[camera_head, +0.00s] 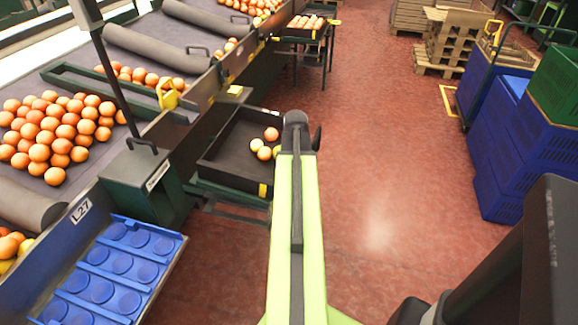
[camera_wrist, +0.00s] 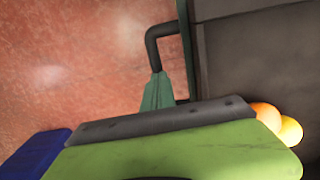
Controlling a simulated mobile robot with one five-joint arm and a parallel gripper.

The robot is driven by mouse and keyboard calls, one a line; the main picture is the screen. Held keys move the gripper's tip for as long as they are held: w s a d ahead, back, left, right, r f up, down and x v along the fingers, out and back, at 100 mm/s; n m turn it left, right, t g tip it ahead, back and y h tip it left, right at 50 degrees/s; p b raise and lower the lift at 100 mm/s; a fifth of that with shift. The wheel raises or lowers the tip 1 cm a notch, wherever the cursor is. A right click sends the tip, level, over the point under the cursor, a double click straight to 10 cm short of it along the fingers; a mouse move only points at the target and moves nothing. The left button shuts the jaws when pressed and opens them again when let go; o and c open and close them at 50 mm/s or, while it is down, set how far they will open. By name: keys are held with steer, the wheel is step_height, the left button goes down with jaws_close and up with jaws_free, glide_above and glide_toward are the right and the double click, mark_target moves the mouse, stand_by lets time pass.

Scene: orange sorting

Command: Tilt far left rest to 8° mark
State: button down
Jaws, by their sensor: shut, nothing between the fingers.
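A dark shallow tray (camera_head: 225,150) sits low beside the sorting line, with several orange and yellow fruits (camera_head: 264,153) at its right side. A yellow tag is on its front edge. Its grey floor (camera_wrist: 255,50) and two fruits show in the wrist view. A bent dark handle (camera_wrist: 160,40) stands out from the tray's side there. My gripper (camera_head: 297,122), dark at the end of my lime arm, is shut and empty by the tray's right side; I cannot tell whether it touches. No 8° mark is readable, and which part is the far left rest is unclear.
A blue tray with round pockets (camera_head: 115,270) is at lower left beside the L27 label (camera_head: 80,210). Oranges fill the belt (camera_head: 60,130) at left. Blue crates (camera_head: 505,150) and pallets (camera_head: 460,40) stand at right. The red floor (camera_head: 385,130) between is clear.

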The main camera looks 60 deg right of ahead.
step_height(320, 180, up, 9)
steer(key=p, duration=0.9)
steer(key=shift+s, duration=0.1)
